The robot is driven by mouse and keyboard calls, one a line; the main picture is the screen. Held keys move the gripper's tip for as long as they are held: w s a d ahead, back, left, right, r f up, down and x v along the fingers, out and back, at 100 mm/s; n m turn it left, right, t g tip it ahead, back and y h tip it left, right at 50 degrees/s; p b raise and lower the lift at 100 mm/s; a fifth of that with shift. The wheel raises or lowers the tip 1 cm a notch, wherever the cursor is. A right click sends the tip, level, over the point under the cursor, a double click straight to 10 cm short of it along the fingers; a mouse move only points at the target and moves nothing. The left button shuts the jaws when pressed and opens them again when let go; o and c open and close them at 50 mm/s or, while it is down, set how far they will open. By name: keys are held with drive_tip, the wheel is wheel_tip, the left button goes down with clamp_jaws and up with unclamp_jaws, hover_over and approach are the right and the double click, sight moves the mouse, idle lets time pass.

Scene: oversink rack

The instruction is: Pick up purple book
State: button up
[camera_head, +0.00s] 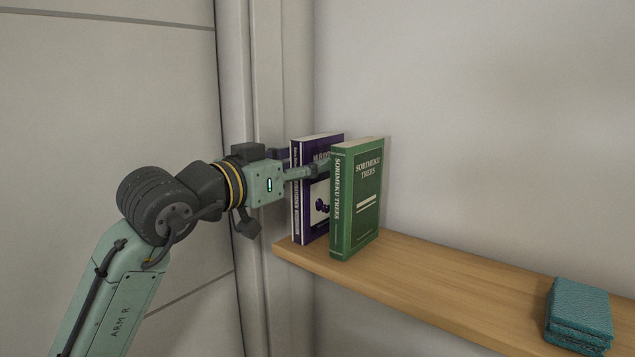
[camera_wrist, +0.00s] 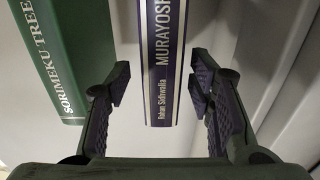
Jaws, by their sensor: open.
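The purple book (camera_head: 318,196) stands upright at the left end of a wooden shelf, partly hidden behind the green book. In the wrist view its spine (camera_wrist: 161,60) lies between my two fingers, with a gap on each side. My gripper (camera_head: 298,165) is at the purple book's upper part, one finger passing between the two books. In the wrist view my gripper (camera_wrist: 158,92) is open, its padded fingertips facing each other with nothing clasped.
A green book (camera_head: 357,203) stands upright just right of the purple one; it also shows at the left of the wrist view (camera_wrist: 48,50). Folded teal cloths (camera_head: 580,312) lie further right on the wooden shelf (camera_head: 440,275). The shelf between is clear. A wall panel stands close at left.

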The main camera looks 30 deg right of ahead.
sight(318, 157)
drive_tip(key=x, duration=0.2)
drive_tip(key=p+x, duration=0.1)
drive_tip(key=x, duration=0.1)
drive_tip(key=shift+a+r, duration=0.1)
drive_tip(key=shift+r, duration=0.1)
drive_tip(key=shift+w+d+f, duration=0.1)
drive_tip(key=shift+w+d, duration=0.05)
drive_tip(key=shift+d, duration=0.05)
drive_tip(key=shift+c, duration=0.3)
clamp_jaws()
idle(0.3)
